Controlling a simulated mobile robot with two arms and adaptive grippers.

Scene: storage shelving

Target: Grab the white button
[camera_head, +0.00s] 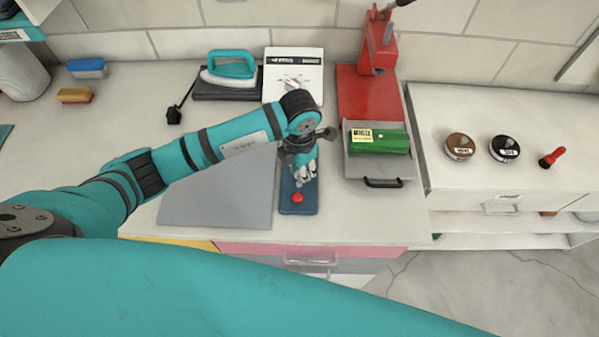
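My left gripper (303,175) points down over a narrow blue tray (299,207) on the worktop. Its fingers are small in the view and cover the tray's middle; I cannot tell whether they are open or shut, or on something. A round red button (298,198) lies on the near part of the tray, just in front of the fingers. I cannot make out a white button; one may be hidden under the gripper. My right gripper is not in view.
A grey mat (215,205) lies left of the tray. A red press (372,95) and a grey tray (370,166) with a green box (382,141) stand to the right. A teal iron (231,68) and a white box (294,66) are behind. Two round tins (460,146) are farther right.

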